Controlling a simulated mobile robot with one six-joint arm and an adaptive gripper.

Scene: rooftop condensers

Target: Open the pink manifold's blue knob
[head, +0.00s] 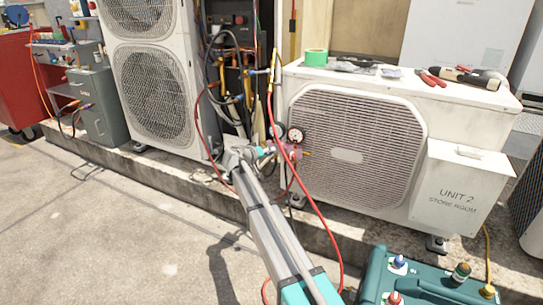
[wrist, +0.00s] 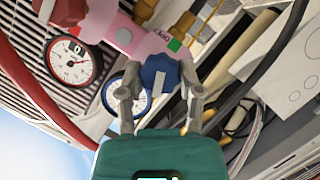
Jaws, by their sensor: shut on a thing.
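The pink manifold (wrist: 128,34) lies across the top of the wrist view, with a dark printed label and a green patch (wrist: 174,45) beside the blue knob. The blue knob (wrist: 160,66) has lobes and a pale stripe on its face. My gripper (wrist: 160,78) is shut on the knob, one finger on each side. A red-rimmed gauge (wrist: 73,61) and a blue-rimmed gauge (wrist: 139,103), partly hidden by a finger, sit by the manifold. In the head view, my gripper (head: 255,152) reaches the manifold (head: 292,154); the knob is hard to make out there.
Red hoses (head: 310,210) loop close to my arm. The outdoor unit (head: 350,150) stands right behind the manifold, with tools and green tape (head: 316,57) on top. A taller condenser (head: 155,80) stands to the left. A teal case (head: 430,280) is at front right.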

